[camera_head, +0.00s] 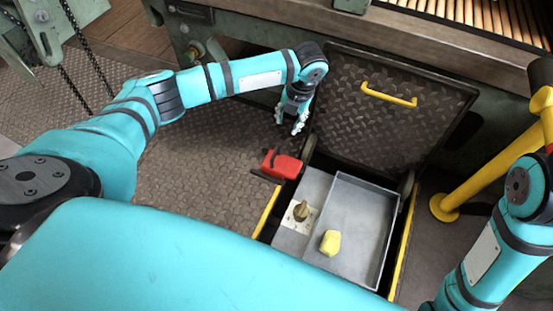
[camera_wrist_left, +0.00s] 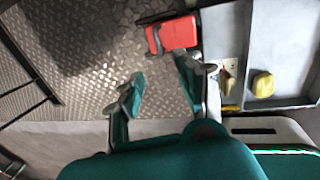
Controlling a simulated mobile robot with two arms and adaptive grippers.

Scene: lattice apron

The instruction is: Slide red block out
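The red block (camera_head: 282,164) sits at the upper left corner of the open floor hatch, on or over a dark bracket at the rim. It also shows in the left wrist view (camera_wrist_left: 173,34), at the top, just beyond the fingers. My left gripper (camera_head: 293,128) is above and behind the block in the head view, fingers apart, nothing between them. In the left wrist view the left gripper (camera_wrist_left: 158,85) is open, its right finger close to the block's lower edge; I cannot tell whether they touch. My right arm (camera_head: 490,255) shows at the right, its gripper out of frame.
The hatch lid (camera_head: 395,105) with a yellow handle (camera_head: 389,95) stands open behind the pit. A grey tray (camera_head: 368,188) in the pit holds a yellow lump (camera_head: 330,243); a brass knob (camera_head: 301,210) is beside it. A yellow post (camera_head: 490,180) stands right. The patterned floor left is clear.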

